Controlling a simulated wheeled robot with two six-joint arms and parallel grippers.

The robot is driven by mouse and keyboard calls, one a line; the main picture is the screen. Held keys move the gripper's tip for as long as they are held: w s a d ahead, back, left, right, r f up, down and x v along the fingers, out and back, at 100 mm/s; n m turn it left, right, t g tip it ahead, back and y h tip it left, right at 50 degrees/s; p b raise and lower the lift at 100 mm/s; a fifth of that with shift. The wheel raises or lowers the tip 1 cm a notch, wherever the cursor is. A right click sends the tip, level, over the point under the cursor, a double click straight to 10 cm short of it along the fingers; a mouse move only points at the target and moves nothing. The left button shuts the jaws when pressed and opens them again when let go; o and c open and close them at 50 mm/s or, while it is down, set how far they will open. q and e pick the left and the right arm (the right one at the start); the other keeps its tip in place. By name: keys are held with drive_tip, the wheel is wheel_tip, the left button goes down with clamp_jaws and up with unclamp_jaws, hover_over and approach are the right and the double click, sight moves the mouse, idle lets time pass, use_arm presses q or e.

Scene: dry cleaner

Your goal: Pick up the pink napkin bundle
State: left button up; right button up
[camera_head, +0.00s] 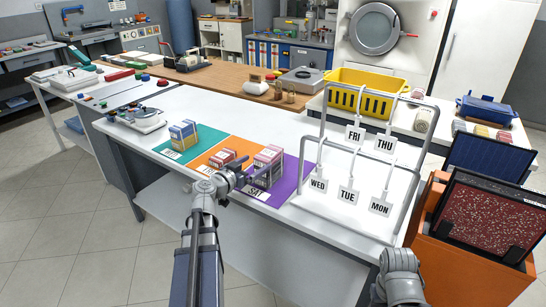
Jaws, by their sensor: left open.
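Pinkish, banded napkin bundles (268,163) are stacked on the purple mat section (285,186) marked SAT. Low red-pink bundles (222,158) lie on the orange section (208,172) beside it. I cannot tell which single bundle is meant. My left gripper (243,178) is open and empty, just left of and in front of the purple section's stack, and covers part of the orange section's front. I cannot tell whether it touches the stack. Part of my right arm shows at the bottom right; its gripper is out of the picture.
Blue and yellow bundles (183,134) stand on the teal section (190,149). A grey rack (321,140) with day tags stands right of the mat. A yellow basket (362,94) is behind it. An orange bin (447,242) is at the right. The white table's (240,120) back strip is clear.

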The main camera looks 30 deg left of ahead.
sight(269, 155)
use_arm(q)
drive_tip(key=shift+w+f, duration=0.1)
drive_tip(key=shift+w, duration=0.5)
drive_tip(key=shift+d, duration=0.1)
use_arm(e)
drive_tip(key=shift+w+d, duration=0.4)
drive_tip(key=shift+w, duration=0.15)
use_arm(q)
drive_tip(key=shift+w+d+f+b, duration=0.1)
drive_tip(key=shift+w+f+b, duration=0.2)
drive_tip(key=shift+w, duration=1)
drive_tip(key=shift+w+d+f+b, duration=0.1)
drive_tip(key=shift+w+f+b, duration=0.15)
drive_tip(key=shift+w, duration=1.05)
drive_tip(key=shift+w+d+f+b, duration=0.1)
drive_tip(key=shift+w+f+b, duration=0.15)
drive_tip(key=shift+w, duration=1.05)
use_arm(e)
drive_tip(key=shift+f, duration=0.95)
use_arm(q)
drive_tip(key=shift+s, duration=0.1)
drive_tip(key=shift+c, duration=0.2)
drive_tip(key=c, duration=1.2)
drive_tip(key=shift+r, duration=0.15)
drive_tip(key=shift+c, duration=0.2)
use_arm(e)
drive_tip(key=shift+r, duration=0.15)
